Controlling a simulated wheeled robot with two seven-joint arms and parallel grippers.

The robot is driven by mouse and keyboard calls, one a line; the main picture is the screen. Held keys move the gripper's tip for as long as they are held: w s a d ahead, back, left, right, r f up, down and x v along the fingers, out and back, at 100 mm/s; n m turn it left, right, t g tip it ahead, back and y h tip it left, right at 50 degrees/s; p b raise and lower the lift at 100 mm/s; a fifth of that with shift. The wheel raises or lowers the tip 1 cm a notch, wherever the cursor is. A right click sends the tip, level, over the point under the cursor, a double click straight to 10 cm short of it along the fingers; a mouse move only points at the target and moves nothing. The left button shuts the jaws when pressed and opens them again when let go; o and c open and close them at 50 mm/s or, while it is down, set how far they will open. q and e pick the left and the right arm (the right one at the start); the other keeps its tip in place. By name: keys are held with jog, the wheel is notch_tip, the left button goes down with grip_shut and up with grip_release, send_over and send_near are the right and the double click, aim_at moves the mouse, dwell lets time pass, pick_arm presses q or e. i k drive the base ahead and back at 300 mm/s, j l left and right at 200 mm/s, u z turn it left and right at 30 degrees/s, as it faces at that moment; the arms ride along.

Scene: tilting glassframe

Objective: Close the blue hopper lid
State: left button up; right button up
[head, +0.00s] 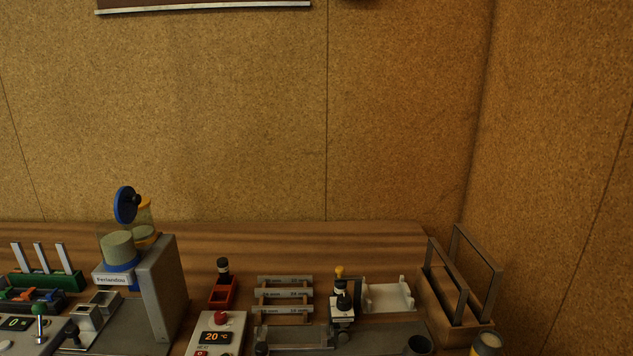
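The blue hopper lid (126,205) stands tilted up, open, with a dark knob on its face. It is above the rear of a clear hopper filled with pale green-grey material (119,249), which has a blue ring at its base. The hopper sits on a grey machine (160,285) labelled "Ferlandou" at the left of the bench. Neither of my grippers shows in the head view.
The control box (215,335) reads 20 °C. A red holder (223,292), a rack of metal bars (286,294), a white tray (388,296) and a wooden frame holder (460,290) stand to the right. A green rack (45,281) is at left. The wooden bench (300,245) is clear at the back.

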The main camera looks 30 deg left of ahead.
aim_at(127, 202)
jog(key=u, duration=1.95)
jog(key=k+j+z, duration=0.2)
jog(key=i+j, duration=0.05)
jog(key=i, duration=0.05)
